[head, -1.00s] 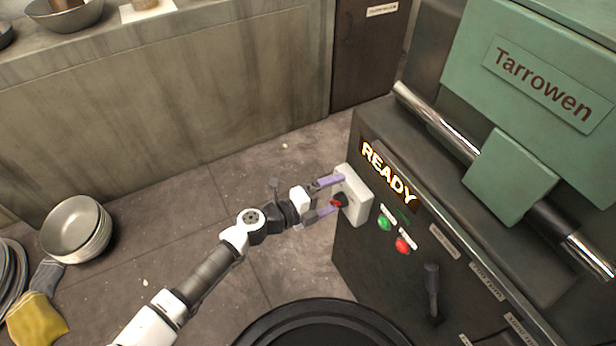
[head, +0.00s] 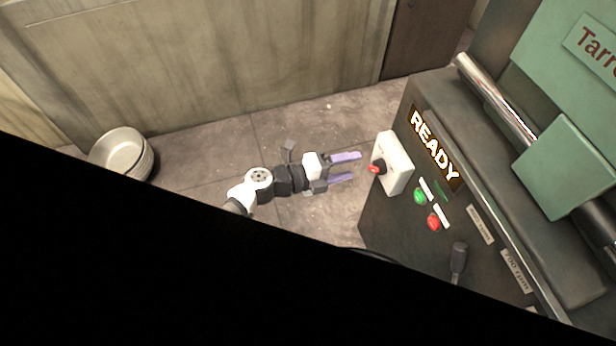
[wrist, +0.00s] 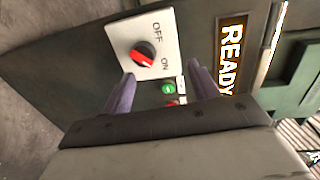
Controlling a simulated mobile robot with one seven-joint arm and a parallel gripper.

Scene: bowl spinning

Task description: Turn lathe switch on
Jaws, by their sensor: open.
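The lathe switch is a red and black rotary knob (wrist: 143,56) on a white plate (wrist: 165,32) marked OFF and ON. In the wrist view the knob's red pointer is turned toward the ON label. In the head view the knob (head: 377,169) sticks out from its plate (head: 396,160) on the side of the lathe (head: 400,215). My gripper (head: 352,167) is open and empty, with its purple fingers pointing at the knob from the left and a gap between. Its fingers (wrist: 162,88) also show in the wrist view.
A lit READY sign (head: 435,148) is beside the switch plate. A green button (head: 420,196), a red button (head: 434,222) and a black lever (head: 458,257) sit below. Stacked bowls (head: 122,155) stand on the floor at left. A black area hides the lower left of the head view.

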